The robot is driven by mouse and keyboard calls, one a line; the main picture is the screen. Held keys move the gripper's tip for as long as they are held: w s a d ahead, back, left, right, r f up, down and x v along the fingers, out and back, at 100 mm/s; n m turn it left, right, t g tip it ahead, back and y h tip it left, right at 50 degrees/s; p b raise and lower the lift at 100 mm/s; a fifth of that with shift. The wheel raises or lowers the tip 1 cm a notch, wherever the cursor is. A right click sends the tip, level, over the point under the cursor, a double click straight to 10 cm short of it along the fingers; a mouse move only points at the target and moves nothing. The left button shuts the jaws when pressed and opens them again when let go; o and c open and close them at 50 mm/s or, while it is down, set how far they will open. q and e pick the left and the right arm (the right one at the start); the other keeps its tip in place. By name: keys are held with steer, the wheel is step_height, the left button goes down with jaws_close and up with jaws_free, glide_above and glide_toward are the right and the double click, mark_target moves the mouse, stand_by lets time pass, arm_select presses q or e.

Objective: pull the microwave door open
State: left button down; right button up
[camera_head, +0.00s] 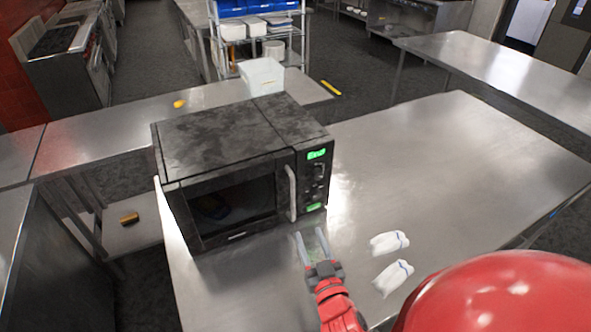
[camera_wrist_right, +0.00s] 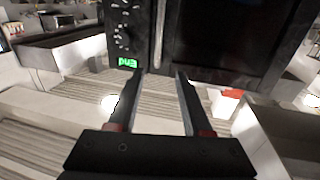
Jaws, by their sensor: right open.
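The black microwave (camera_head: 225,130) stands on the steel table, its front facing me. Its door (camera_head: 235,205) looks shut, with a dark window. The light vertical handle (camera_head: 292,193) is at the door's right edge, beside the control panel (camera_head: 315,178) with a green display. My right gripper (camera_head: 309,232) is open and empty, just in front of and below the handle. In the right wrist view, which shows the microwave upside down, the handle (camera_wrist_right: 159,35) lies beyond and between the open fingertips (camera_wrist_right: 160,74), and I see no contact. My left gripper is not in view.
Two white cloth-like bundles (camera_head: 389,243) lie on the steel table (camera_head: 450,165) right of my right gripper. A white container (camera_head: 262,76) stands behind the microwave. The table to the right is mostly clear.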

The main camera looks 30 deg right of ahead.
mark_target(293, 192)
steer(key=p+x, duration=0.2)
steer(key=x, duration=1.4)
steer(key=shift+w+d+p, duration=0.1)
steer(key=shift+d+p, duration=0.05)
steer(key=shift+p, duration=0.25)
steer(key=shift+w, duration=0.45)
jaws_close()
stand_by(0.3)
